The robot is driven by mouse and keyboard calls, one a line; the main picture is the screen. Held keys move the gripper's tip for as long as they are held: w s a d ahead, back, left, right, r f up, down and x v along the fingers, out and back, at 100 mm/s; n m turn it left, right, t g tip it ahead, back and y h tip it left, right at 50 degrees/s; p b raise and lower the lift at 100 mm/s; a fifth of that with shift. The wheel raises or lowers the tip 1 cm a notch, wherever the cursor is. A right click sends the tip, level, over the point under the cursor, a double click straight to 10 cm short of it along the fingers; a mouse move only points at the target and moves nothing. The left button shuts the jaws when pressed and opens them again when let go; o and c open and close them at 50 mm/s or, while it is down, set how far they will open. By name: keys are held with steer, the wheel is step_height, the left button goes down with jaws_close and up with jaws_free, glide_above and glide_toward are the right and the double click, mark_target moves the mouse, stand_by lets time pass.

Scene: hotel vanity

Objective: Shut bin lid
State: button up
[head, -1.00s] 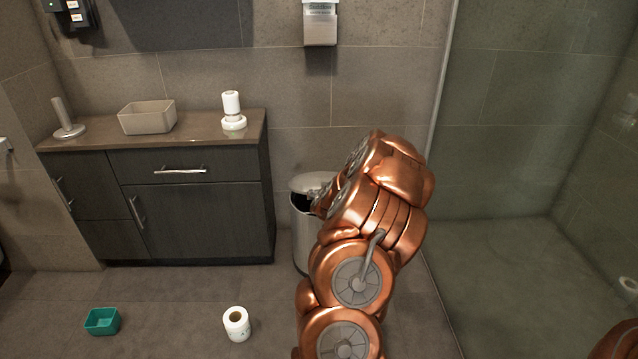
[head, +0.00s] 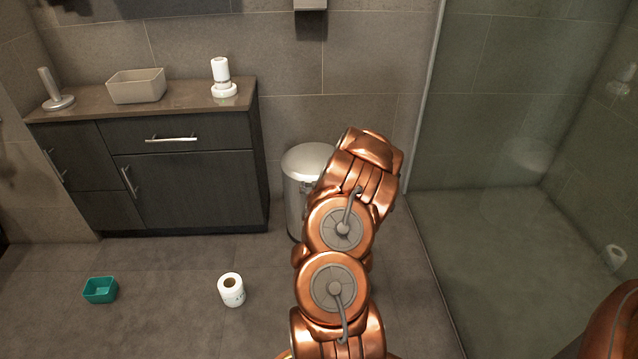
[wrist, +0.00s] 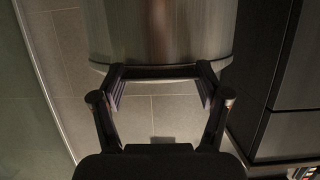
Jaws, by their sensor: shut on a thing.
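The steel bin (head: 297,205) stands on the floor just right of the cabinet, its right side hidden behind my arm. Its domed metal lid (head: 306,160) lies flat over the top, and no dark opening shows. In the wrist view the bin's brushed body (wrist: 160,35) fills the upper middle, with its curved edge across the fingers. My gripper (wrist: 160,73) is at that edge, its fingers shut on the bin lid, though the contact itself is dark and hard to make out. In the head view my arm hides the gripper.
The dark cabinet (head: 190,190) stands close left of the bin, and a glass shower panel (head: 425,100) rises to the right. A toilet roll (head: 232,290) and a green box (head: 100,290) are on the floor. Clear floor lies between the cabinet and the roll.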

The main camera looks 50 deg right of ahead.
steer(key=shift+s+a+f+y, duration=0.1)
steer(key=shift+a+f+y, duration=0.2)
steer(key=shift+f, duration=0.5)
steer(key=o, duration=1.3)
steer(key=shift+f, duration=0.1)
steer(key=o, duration=0.3)
steer(key=shift+d, duration=0.1)
steer(key=shift+o, duration=0.4)
steer(key=shift+r, duration=0.25)
steer(key=shift+r, duration=0.15)
steer(key=v, duration=0.7)
